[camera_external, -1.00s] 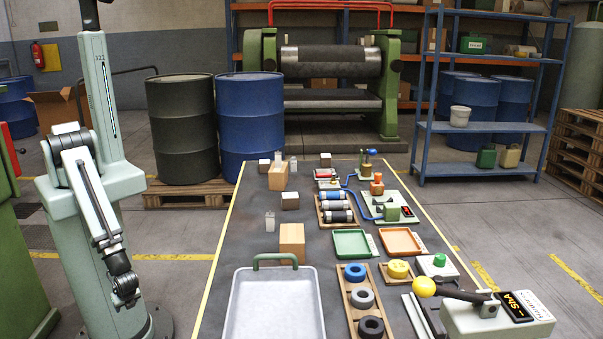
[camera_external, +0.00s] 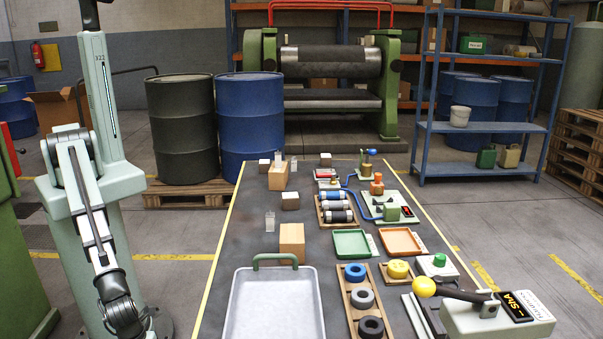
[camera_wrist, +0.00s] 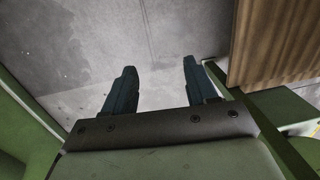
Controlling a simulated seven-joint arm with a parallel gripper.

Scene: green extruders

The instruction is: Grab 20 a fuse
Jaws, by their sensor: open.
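No marking that reads 20 A shows on anything in view, so I cannot tell which object is the fuse. A wooden rack (camera_external: 353,222) on the table holds several cylinders with blue, grey and black bodies (camera_external: 333,195).
A grey tray (camera_external: 238,310) with a green handle fills the table's near left. Wooden blocks (camera_external: 291,240), green (camera_external: 350,243) and orange trays (camera_external: 402,241), rings on a wooden rack and a lever device (camera_external: 495,318) stand around. Drums (camera_external: 249,115) stand behind. A brown ribbed surface (camera_wrist: 275,45) is close right of my fingers.

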